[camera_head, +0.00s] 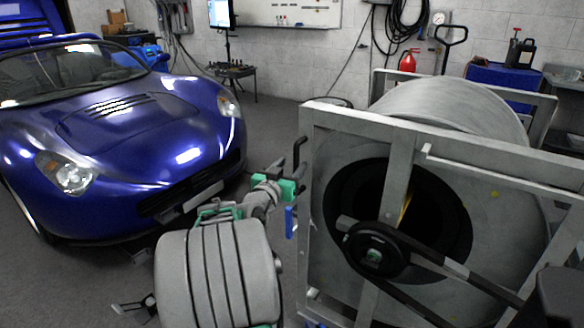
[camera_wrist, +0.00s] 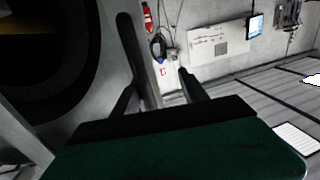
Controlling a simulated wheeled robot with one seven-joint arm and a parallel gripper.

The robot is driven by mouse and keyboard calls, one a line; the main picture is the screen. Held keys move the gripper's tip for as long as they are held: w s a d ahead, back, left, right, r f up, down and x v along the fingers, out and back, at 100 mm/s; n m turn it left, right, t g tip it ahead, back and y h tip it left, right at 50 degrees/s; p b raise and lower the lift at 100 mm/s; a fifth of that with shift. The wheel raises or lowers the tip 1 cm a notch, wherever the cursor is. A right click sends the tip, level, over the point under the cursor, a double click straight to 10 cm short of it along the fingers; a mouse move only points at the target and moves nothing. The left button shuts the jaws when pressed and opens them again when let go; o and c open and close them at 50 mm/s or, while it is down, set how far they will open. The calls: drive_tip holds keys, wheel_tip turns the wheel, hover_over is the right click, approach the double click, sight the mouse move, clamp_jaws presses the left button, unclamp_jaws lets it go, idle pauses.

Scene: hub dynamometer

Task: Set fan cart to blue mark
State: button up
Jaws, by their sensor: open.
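The fan cart (camera_head: 312,190) is a large grey drum fan in a square metal frame at the right of the head view, with a black pulley and belt in front. My gripper (camera_head: 292,152) is open beside the frame's left upright. In the wrist view, my gripper (camera_wrist: 154,45) has its black fingers apart, and the frame upright (camera_wrist: 143,60) passes close by the left finger. I cannot tell whether the fingers touch or straddle it. A small blue upright strip (camera_head: 290,222) shows below the gripper. I cannot clearly make out a blue mark on the floor.
A blue sports car (camera_head: 130,120) fills the left, close to my arm. Dark floor (camera_head: 270,118) is free between car and cart. Behind stand a small tool table (camera_head: 232,71), a red extinguisher (camera_head: 408,61), a pallet-jack handle (camera_head: 450,35) and a whiteboard (camera_head: 290,10).

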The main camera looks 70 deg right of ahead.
drive_tip(key=shift+w+a+r, duration=0.1)
drive_tip(key=shift+w, duration=0.2)
drive_tip(key=a, duration=0.7)
drive_tip(key=shift+s+a, duration=0.3)
drive_tip(key=shift+s, duration=0.05)
